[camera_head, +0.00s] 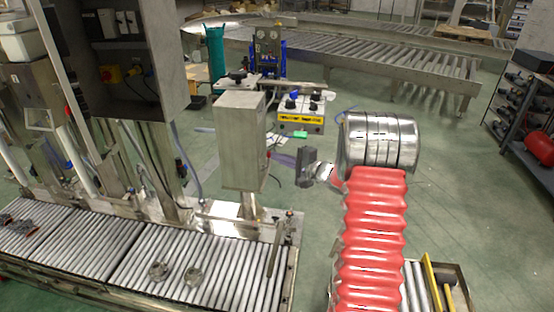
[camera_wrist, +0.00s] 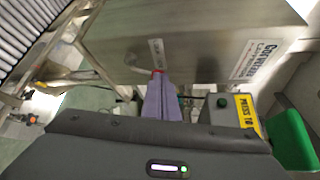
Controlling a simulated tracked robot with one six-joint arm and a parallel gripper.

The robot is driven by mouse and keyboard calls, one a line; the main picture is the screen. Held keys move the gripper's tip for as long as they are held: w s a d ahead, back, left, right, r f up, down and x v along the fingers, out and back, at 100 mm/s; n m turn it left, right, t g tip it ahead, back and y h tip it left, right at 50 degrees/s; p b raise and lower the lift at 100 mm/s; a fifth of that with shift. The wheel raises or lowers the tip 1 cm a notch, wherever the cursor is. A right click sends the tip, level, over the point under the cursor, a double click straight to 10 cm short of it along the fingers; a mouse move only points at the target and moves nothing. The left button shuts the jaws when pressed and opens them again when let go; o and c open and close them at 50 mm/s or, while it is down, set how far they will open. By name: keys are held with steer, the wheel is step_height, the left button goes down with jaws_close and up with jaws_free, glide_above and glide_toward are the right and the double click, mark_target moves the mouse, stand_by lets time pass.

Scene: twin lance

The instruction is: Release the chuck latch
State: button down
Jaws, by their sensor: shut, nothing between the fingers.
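My gripper (camera_wrist: 161,80) is shut, with its purple fingers together and nothing visible between them. The fingertips are close to a red tip (camera_wrist: 157,71) at the end of a thin, bent pale lever (camera_wrist: 108,68); I cannot tell if they touch. This lever may be the chuck latch, but no label confirms it. It sits by the lower edge of a steel box (camera_wrist: 190,40), which also shows in the head view (camera_head: 240,140). In the head view my gripper (camera_head: 272,157) points left, just right of that box. The lever is too small to make out clearly there.
A control box (camera_head: 300,113) with knobs and a yellow label stands behind my gripper. In the wrist view a green button (camera_wrist: 222,101) and a green object (camera_wrist: 293,140) are to the right. A roller conveyor (camera_head: 190,260) lies at lower left. Open floor is at right.

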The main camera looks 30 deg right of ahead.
steer(key=r+v, duration=0.1)
steer(key=v, duration=1.2)
steer(key=shift+d, duration=0.25)
steer(key=shift+s, duration=0.15)
